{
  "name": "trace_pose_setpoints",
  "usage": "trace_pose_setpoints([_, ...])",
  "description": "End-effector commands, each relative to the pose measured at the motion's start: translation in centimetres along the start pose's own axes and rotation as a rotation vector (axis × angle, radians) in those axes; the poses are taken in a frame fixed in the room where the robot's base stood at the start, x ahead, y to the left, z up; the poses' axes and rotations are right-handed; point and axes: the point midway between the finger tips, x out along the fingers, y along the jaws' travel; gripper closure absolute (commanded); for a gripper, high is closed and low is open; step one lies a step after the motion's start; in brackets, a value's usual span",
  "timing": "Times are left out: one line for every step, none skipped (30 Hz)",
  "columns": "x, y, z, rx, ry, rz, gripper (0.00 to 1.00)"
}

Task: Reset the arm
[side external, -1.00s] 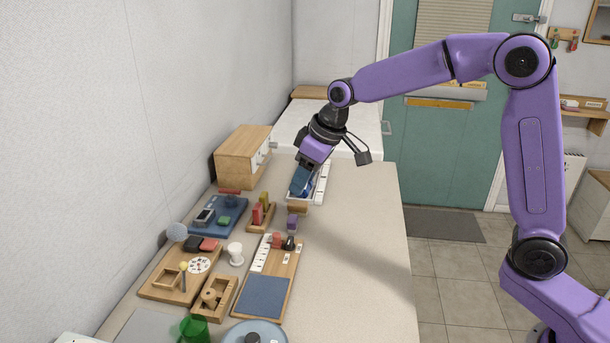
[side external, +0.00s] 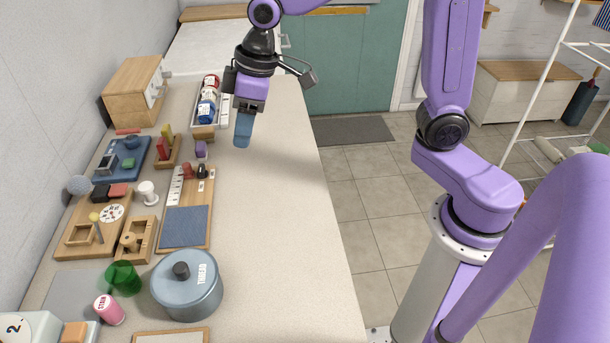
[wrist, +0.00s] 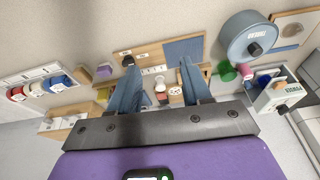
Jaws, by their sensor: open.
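My gripper (side external: 242,138) hangs above the far part of the beige table (side external: 262,215), pointing down, to the right of the white tray (side external: 224,112). In the wrist view my gripper (wrist: 158,90) shows its two blue fingers spread apart with nothing held between them. The tray holds a red roll (side external: 211,82), a white roll (side external: 208,95) and a blue roll (side external: 206,112). These rolls also show at the left of the wrist view.
A wooden cabinet (side external: 135,90) stands at the back left. Wooden boards with small parts line the left side. A grey-blue lidded pot (side external: 187,290), green cup (side external: 123,278) and pink can (side external: 108,310) stand nearer. The table's right side is clear.

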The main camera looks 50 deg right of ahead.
Motion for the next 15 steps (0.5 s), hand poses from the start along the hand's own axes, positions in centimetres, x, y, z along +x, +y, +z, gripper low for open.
trace_pose_setpoints([-0.3, -1.1, 1.7, -0.026, -0.016, -0.008, 0.52])
trace_pose_setpoints([-0.4, -1.6, 2.6, -0.04, -0.027, -0.012, 0.52])
trace_pose_setpoints([-0.6, -2.4, 3.9, -0.059, -0.042, -0.018, 0.52])
trace_pose_setpoints([-0.7, -2.9, 4.9, -0.074, -0.051, -0.021, 0.52])
trace_pose_setpoints([-0.8, -3.4, 5.9, -0.088, -0.062, -0.025, 0.52])
trace_pose_setpoints([-1.0, -4.0, 7.2, -0.107, -0.075, -0.029, 0.52])
trace_pose_setpoints([-1.1, -4.5, 8.2, -0.122, -0.086, -0.032, 0.52])
trace_pose_setpoints([-1.2, -4.9, 9.2, -0.137, -0.095, -0.034, 0.52])
trace_pose_setpoints([-1.4, -5.4, 10.7, -0.156, -0.11, -0.037, 0.52])
trace_pose_setpoints([-1.5, -5.8, 11.7, -0.17, -0.121, -0.038, 0.52])
trace_pose_setpoints([-1.6, -6.1, 12.8, -0.186, -0.13, -0.04, 0.52])
trace_pose_setpoints([-1.7, -6.5, 14.2, -0.206, -0.144, -0.042, 0.52])
trace_pose_setpoints([-1.9, -6.8, 15.3, -0.219, -0.153, -0.043, 0.52])
trace_pose_setpoints([-1.9, -7.1, 16.4, -0.234, -0.164, -0.044, 0.52])
trace_pose_setpoints([-2.1, -7.4, 17.7, -0.254, -0.176, -0.045, 0.52])
